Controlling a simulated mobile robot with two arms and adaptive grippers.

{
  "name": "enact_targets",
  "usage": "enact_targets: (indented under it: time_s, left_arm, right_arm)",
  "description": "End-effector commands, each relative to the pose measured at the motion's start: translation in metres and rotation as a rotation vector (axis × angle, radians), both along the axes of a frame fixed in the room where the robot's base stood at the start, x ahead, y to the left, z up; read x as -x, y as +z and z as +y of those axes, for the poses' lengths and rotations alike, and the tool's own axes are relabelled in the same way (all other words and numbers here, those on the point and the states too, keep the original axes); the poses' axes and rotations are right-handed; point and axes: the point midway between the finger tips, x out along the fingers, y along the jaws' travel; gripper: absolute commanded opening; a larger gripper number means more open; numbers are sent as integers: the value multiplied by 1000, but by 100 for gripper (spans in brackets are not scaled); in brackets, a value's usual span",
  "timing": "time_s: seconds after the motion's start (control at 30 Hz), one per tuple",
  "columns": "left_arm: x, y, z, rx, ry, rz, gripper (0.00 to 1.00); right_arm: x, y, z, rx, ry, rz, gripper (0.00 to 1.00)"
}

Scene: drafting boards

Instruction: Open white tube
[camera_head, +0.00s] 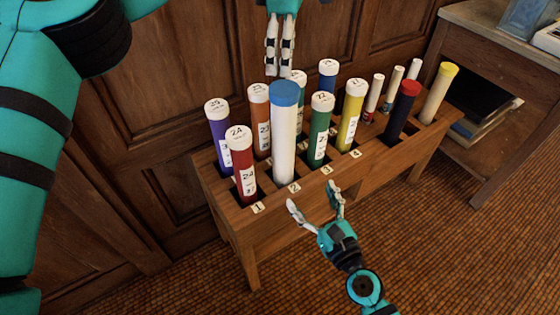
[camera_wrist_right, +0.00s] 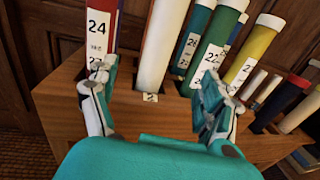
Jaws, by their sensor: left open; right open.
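The white tube (camera_head: 284,138) has a blue cap (camera_head: 285,93) and stands in the wooden rack (camera_head: 290,214) by the label 2, between the red tube and the green tube. In the right wrist view the white tube (camera_wrist_right: 163,45) rises between my fingers, with its cap out of frame. My right gripper (camera_head: 314,200) is open and empty, low in front of the rack, apart from the tube. My left gripper (camera_head: 279,64) points down above and behind the white tube; its fingers are close together but open, and it holds nothing.
A red tube (camera_head: 243,167) stands left of the white tube and a green tube (camera_head: 319,132) right of it. Purple, orange, yellow and dark tubes fill other slots. A wooden desk (camera_head: 490,60) stands at the right. The floor in front is clear.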

Motion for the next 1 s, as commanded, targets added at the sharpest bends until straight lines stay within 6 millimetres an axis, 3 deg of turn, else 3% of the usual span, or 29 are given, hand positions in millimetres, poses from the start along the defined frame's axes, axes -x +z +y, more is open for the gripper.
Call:
enact_targets:
  time_s: [0.6, 0.8, 1.0]
  left_arm:
    - [0, 0, 0, 2, 1, 0, 82]
    - [0, -1, 0, 2, 1, 0, 82]
    - [0, 0, 0, 2, 1, 0, 82]
  right_arm:
    - [-110, 1, 51, 1, 2, 0, 82]
    - [-135, 0, 63, 2, 2, 0, 82]
    - [-146, 0, 68, 1, 2, 0, 82]
